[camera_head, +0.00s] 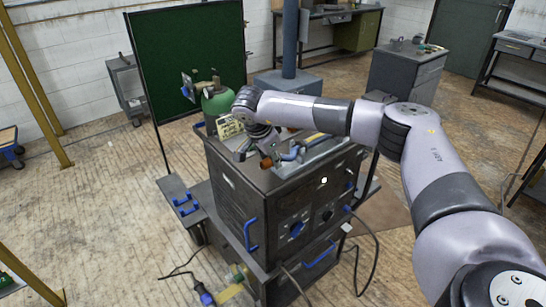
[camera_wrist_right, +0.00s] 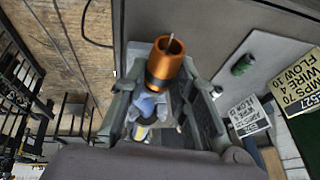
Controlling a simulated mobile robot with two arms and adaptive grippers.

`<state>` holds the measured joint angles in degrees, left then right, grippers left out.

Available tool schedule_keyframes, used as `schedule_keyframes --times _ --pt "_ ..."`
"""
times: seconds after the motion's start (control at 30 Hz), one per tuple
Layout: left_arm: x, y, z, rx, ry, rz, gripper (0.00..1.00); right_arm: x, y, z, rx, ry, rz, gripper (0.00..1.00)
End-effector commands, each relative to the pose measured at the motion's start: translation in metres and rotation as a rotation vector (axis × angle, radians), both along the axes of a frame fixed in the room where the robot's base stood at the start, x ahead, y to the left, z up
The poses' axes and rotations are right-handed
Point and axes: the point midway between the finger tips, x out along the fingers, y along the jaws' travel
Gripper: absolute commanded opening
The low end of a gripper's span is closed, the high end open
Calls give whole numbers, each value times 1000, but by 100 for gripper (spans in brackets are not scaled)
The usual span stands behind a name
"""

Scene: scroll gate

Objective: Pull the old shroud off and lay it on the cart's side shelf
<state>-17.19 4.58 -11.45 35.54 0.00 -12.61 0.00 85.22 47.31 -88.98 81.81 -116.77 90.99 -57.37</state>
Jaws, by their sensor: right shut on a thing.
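The old shroud, an orange-copper cup, shows at the front end of the welding torch in the wrist view (camera_wrist_right: 166,62), a thin wire tip standing in its mouth. In the head view the shroud (camera_head: 266,162) is small, just under my right gripper (camera_head: 258,152). My right gripper's fingers (camera_wrist_right: 168,85) stand on both sides of the shroud, shut on it; the exact contact is hard to see. The torch's blue body (camera_head: 292,154) lies behind it over the cart top. The cart's side shelf (camera_head: 172,187) juts out low on the left. My left gripper is out of view.
The dark cart (camera_head: 232,198) has blue handles and a front panel. A green gas bottle (camera_head: 216,104) and a settings card (camera_head: 229,127) stand by its back left. A green screen (camera_head: 185,55) is behind. Cables trail on the floor in front.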

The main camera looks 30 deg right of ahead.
Motion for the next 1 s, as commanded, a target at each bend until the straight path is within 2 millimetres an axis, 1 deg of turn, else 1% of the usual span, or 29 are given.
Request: schedule_keyframes --times 1.0 --pt "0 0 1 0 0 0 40 -3 36 0 0 0 2 0"
